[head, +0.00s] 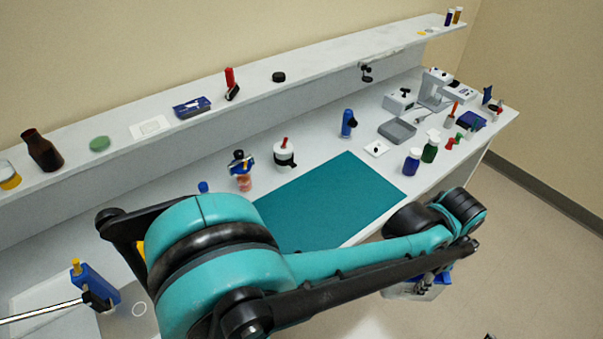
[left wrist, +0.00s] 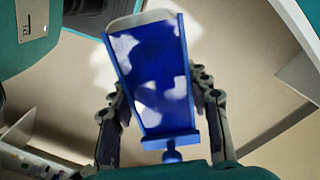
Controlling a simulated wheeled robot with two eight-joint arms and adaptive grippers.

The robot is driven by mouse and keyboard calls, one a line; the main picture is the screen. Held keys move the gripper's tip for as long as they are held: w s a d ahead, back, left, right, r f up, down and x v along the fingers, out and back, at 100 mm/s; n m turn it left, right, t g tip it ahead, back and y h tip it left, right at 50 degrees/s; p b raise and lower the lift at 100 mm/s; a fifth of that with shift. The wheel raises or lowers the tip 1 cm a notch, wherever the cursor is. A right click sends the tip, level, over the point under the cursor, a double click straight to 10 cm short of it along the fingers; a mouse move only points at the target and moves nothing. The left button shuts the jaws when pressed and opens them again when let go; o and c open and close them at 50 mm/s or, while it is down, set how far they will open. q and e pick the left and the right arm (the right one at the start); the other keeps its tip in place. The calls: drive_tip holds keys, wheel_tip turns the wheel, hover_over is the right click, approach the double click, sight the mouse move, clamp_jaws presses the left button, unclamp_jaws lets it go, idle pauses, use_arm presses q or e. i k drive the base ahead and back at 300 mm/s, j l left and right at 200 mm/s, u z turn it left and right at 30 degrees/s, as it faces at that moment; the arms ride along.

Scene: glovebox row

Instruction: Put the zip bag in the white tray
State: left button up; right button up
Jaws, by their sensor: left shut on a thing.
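My left gripper (head: 428,280) is held out past the front edge of the bench, over the floor. It is shut on a blue and whitish flat thing, seemingly the zip bag (left wrist: 152,75), with a blue strip across its lower end in the left wrist view. In the head view only a pale and blue part of the bag (head: 405,291) shows below the arm. A pale flat tray-like thing (head: 35,292) lies at the lower left of the bench; I cannot tell surely whether it is the white tray. My right gripper is not in view.
A teal mat (head: 335,200) lies bare mid-bench. A grey tray (head: 397,131), a blue bottle (head: 411,162) and a green bottle (head: 430,149) stand right of it. A white jar (head: 285,155) and a blue bottle (head: 347,123) stand behind. A raised shelf (head: 315,72) runs along the wall.

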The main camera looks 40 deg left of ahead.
sight(54, 299)
drive_tip(key=k+j+u, duration=0.25)
drive_tip(key=k, duration=0.3)
drive_tip(key=k+j+u, duration=0.2)
drive_tip(key=k, duration=0.3)
drive_tip(key=k+j+u, duration=0.2)
drive_tip(key=u, duration=0.3)
drive_tip(key=k+j+u, duration=0.3)
drive_tip(key=u, duration=0.2)
drive_tip(key=k+j+u, duration=0.2)
drive_tip(key=j+u, duration=0.3)
drive_tip(key=l, duration=0.15)
